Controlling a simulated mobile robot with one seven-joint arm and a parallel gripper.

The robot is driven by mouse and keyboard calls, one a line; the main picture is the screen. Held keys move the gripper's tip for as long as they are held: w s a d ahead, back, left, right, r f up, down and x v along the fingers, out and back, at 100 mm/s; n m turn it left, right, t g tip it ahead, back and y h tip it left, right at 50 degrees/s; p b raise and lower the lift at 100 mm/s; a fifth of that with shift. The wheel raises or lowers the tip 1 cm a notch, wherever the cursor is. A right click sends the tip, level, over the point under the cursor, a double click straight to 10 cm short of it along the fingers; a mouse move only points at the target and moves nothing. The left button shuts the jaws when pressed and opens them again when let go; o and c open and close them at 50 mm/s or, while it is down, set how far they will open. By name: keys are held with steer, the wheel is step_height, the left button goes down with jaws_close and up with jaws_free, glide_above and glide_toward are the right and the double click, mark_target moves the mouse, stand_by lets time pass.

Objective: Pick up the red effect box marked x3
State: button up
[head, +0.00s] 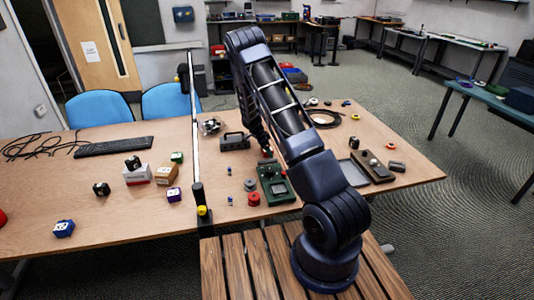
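I cannot make out any red box with a readable x3 mark. A red object (2,217) is cut off by the left edge of the head view; its shape and marking cannot be told. A small red patch shows beside my arm's far end, too small to identify. My arm rises from the slatted base and bends down over the table's middle. My gripper (266,148) is at its far end, low over the table and mostly hidden behind the forearm, so its fingers cannot be read.
Small cubes, including a blue one (64,229) and a purple one (174,194), lie left of an upright post (195,130). A dark green device (275,184), a red spool (253,198) and a grey tray (354,172) are nearer my arm. A keyboard (114,146) lies at back left.

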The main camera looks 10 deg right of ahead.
steer(key=shift+d+f, duration=0.1)
steer(key=shift+f, duration=0.1)
steer(key=c, duration=1.1)
steer(key=shift+c, duration=0.2)
